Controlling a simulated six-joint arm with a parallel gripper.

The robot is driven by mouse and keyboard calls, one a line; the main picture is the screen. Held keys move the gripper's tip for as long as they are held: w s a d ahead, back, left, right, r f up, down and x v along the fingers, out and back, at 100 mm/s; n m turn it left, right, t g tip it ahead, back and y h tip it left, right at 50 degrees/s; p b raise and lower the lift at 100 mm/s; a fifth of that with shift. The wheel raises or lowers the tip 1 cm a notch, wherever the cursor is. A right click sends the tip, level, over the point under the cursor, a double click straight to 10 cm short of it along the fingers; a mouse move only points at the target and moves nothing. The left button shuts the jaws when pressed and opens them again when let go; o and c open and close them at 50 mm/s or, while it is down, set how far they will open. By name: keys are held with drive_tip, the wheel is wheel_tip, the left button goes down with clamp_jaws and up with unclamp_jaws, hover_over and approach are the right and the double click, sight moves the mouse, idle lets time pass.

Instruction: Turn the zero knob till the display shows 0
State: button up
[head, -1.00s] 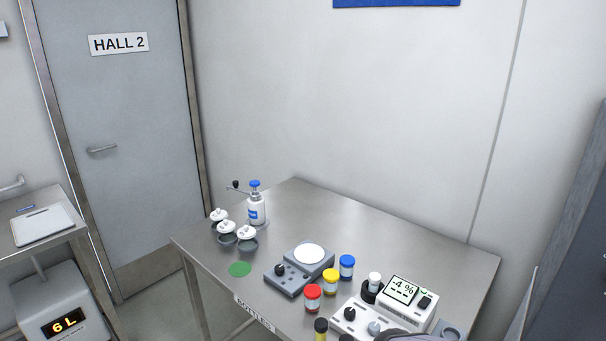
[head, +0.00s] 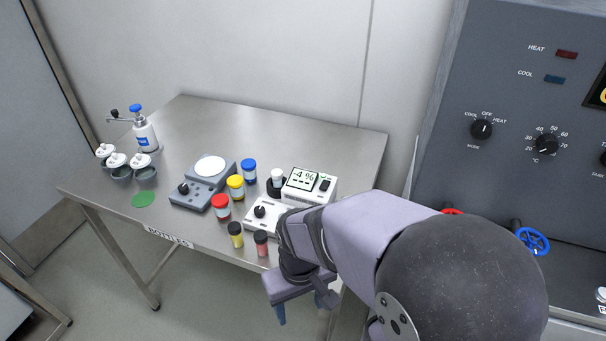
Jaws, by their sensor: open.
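The white meter (head: 325,190) stands at the right end of the steel table. Its display (head: 303,179) reads -4 %, with a further line too small to read. A black knob (head: 260,211) sits on the meter's low white front part; its label cannot be read, so I cannot tell if it is the zero knob. My arm covers the right part of this front, and any other knob there is hidden. My gripper (head: 305,308) is open, in front of the table's front edge, below and to the right of the black knob, apart from it.
Red (head: 221,207), yellow (head: 236,187) and blue (head: 249,171) capped jars stand left of the meter. Two small vials (head: 236,234) stand at the front edge. A grey stirrer (head: 203,184) is further left. The back of the table is clear. A dark control cabinet (head: 470,90) stands right.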

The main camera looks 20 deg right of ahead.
drive_tip(key=c, duration=0.4)
drive_tip(key=shift+m, duration=0.9)
drive_tip(key=w+d+r+p, duration=0.1)
drive_tip(key=w+r, duration=0.1)
drive_tip(key=w, duration=0.2)
drive_tip(key=w+d+r+p, duration=0.1)
drive_tip(key=w+r+p, duration=0.1)
drive_tip(key=w+r, duration=0.1)
drive_tip(key=w+d+r+p, duration=0.1)
drive_tip(key=w+r, duration=0.1)
drive_tip(key=w, duration=0.3)
drive_tip(key=shift+w+r+p, duration=0.1)
drive_tip(key=shift+r+p, duration=0.15)
drive_tip(key=shift+p, duration=0.05)
drive_tip(key=shift+c, duration=0.2)
drive_tip(key=w+d+r+m, duration=0.1)
drive_tip(key=w, duration=0.2)
drive_tip(key=w+r+m+p, duration=0.1)
drive_tip(key=w, duration=0.3)
drive_tip(key=w+d+r+m+p, duration=0.1)
drive_tip(key=w+m, duration=0.1)
drive_tip(key=w, duration=0.1)
drive_tip(key=shift+w+d+r, duration=0.2)
drive_tip(key=shift+d+r, duration=0.05)
drive_tip(key=shift+d, duration=0.05)
drive_tip(key=shift+f+p, duration=1.1)
drive_tip(key=shift+f, duration=2.55)
drive_tip(key=shift+c, duration=0.5)
clamp_jaws()
